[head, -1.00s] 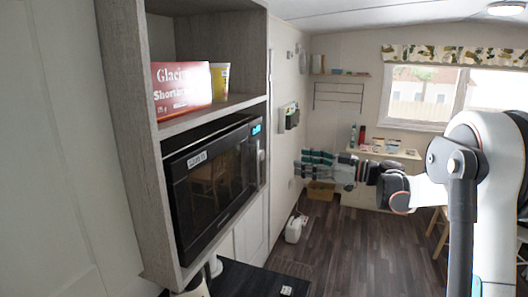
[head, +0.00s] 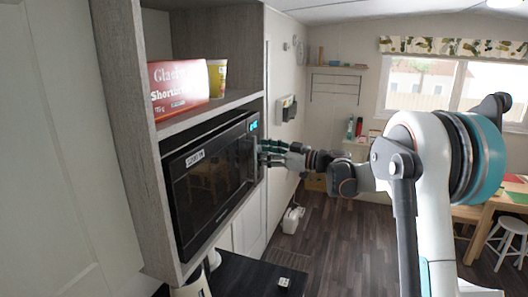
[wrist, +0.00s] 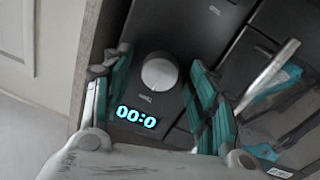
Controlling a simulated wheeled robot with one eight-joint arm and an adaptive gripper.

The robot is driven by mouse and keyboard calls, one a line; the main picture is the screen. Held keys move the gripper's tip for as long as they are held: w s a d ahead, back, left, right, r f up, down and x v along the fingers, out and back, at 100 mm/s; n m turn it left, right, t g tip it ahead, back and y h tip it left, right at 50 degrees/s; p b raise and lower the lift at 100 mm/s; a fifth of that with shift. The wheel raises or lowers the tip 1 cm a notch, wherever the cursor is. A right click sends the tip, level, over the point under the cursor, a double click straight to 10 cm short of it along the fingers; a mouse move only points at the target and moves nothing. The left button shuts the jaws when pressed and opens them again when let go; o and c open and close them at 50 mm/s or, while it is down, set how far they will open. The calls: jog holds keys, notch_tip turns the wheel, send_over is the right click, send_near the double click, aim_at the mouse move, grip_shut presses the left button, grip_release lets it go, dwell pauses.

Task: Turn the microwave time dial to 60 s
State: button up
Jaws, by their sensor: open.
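The black microwave (head: 205,190) sits in the grey cabinet at left in the head view. In the wrist view its round pale time dial (wrist: 160,73) lies on the dark control panel, between my spread fingers. A lit display (wrist: 136,117) beside the dial reads 00:0, with the last digit possibly cut off. My gripper (wrist: 160,60) is open and empty, with one finger on each side of the dial and no visible contact. In the head view my gripper (head: 270,153) is at the microwave's right end, and the dial is hidden there.
A bar handle (wrist: 268,70) stands out near the right finger in the wrist view. A red shortbread box (head: 179,88) and a yellow cup (head: 217,78) stand on the shelf above. The floor (head: 330,235) beyond is largely clear.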

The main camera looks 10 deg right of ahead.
jog(key=c, duration=1.1)
jog(key=shift+m, duration=0.3)
jog(key=m+b, duration=0.5)
jog(key=m, duration=0.5)
jog(key=shift+r+m+g, duration=0.1)
jog(key=shift+m+g, duration=0.2)
jog(key=shift+g, duration=0.1)
jog(key=shift+w, duration=0.1)
